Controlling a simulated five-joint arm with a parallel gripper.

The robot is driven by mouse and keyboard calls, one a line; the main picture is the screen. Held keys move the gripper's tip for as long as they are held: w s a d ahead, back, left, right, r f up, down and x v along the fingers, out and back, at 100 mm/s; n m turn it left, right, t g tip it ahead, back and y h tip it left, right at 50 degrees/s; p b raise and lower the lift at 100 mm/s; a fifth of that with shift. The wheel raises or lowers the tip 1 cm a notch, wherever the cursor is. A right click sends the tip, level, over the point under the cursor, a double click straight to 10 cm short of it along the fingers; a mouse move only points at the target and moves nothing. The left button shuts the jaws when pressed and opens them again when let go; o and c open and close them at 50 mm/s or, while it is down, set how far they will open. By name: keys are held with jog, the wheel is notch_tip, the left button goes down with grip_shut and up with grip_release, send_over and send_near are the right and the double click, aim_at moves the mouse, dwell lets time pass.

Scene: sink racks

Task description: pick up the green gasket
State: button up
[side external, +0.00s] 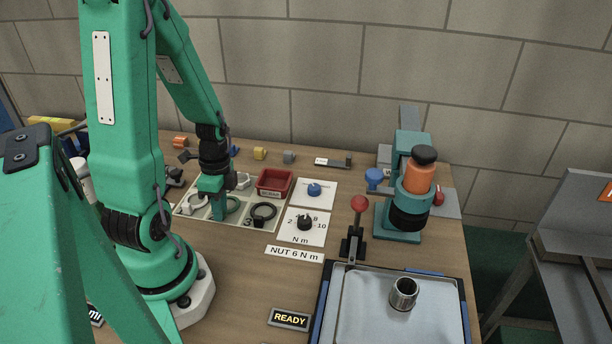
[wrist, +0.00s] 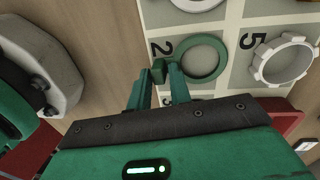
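The green gasket (wrist: 224,60) is a flat ring with a small block-like tab on its left side. It lies in the tray cell marked 2; part of it shows behind my gripper in the side view (side external: 239,206). My gripper (wrist: 159,72) is low over that cell, its two fingers on either side of the tab. The fingertips look very close to the tab, but I cannot tell whether they press on it. The ring itself is outside the fingers, to their right.
A white toothed ring (wrist: 262,70) sits in the cell marked 5, and a black ring (side external: 273,211) in the cell marked 3. A red bin (side external: 275,191) stands behind. A dial card (side external: 290,231) lies right of the tray (side external: 190,209). A silver cup stands on a front tray (side external: 360,310).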

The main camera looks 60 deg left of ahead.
grip_shut()
jog(key=shift+r, duration=0.1)
notch_tip(320, 180, up, 10)
dwell(1.1)
dwell(0.6)
